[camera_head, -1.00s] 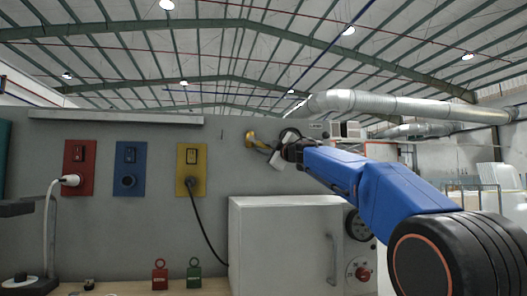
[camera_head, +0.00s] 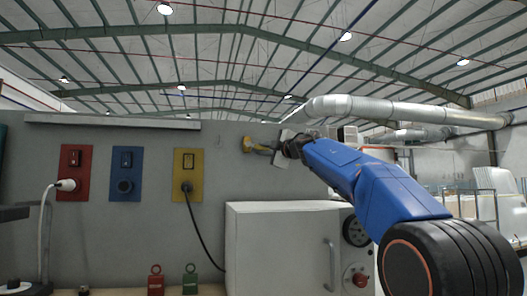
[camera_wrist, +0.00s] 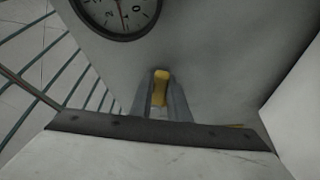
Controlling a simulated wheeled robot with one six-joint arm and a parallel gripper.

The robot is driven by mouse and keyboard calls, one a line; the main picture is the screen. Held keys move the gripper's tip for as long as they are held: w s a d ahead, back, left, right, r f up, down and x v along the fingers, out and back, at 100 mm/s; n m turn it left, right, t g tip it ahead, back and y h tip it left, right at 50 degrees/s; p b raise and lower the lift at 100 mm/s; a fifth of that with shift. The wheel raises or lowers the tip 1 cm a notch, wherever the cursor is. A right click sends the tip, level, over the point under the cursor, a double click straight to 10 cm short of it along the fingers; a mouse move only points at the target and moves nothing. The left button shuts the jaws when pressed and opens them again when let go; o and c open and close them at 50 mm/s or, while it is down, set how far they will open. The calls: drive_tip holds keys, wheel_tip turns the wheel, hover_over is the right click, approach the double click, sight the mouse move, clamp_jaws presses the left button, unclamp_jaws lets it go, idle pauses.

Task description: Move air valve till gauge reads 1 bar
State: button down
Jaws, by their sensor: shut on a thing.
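The yellow air valve (camera_head: 249,143) is on the grey wall panel, its handle reaching right toward my gripper. My gripper (camera_head: 274,150) is shut on the handle. In the wrist view the yellow handle (camera_wrist: 161,86) sits between the two grey fingers of my gripper (camera_wrist: 161,104). The round gauge (camera_wrist: 117,14) has a pale face and dark rim, cut off by the top edge of the wrist view. A thin needle and a few numerals show, but I cannot tell the reading. In the head view my gripper hides the gauge.
Below the valve is a white cabinet (camera_head: 280,245) with a dial (camera_head: 355,231) and a red knob (camera_head: 360,280). Red (camera_head: 74,185), blue (camera_head: 125,187) and yellow (camera_head: 188,160) socket plates are on the left. A black cable (camera_head: 205,240) hangs from the yellow plate.

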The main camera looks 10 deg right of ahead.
drive_tip(key=c, duration=1.7)
unclamp_jaws()
drive_tip(key=v, duration=1.7)
drive_tip(key=shift+s+f, duration=0.15)
